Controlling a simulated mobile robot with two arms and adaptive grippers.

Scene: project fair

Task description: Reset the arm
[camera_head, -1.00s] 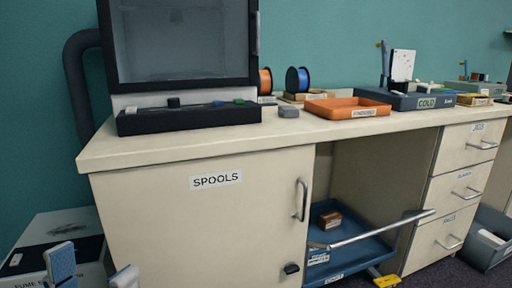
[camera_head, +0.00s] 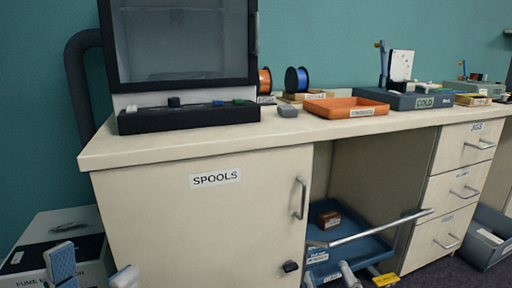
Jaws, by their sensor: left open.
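My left gripper (camera_head: 94,267) shows at the bottom left. Its two pale blue-grey fingertips are wide apart with nothing between them, in front of a box on the floor and the cabinet's left edge. Parts of my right gripper (camera_head: 329,279) show at the bottom edge, in front of the blue cart's lower tray. Only small grey tips are visible there, so its opening is unclear. The rest of both arms is out of view.
The cream bench (camera_head: 230,148) has a SPOOLS door (camera_head: 215,220) and drawers at right. An orange tray (camera_head: 347,107), spools and a dark-framed enclosure (camera_head: 182,85) stand on it. A blue cart (camera_head: 350,252) with a silver handle (camera_head: 372,229) sits under the bench.

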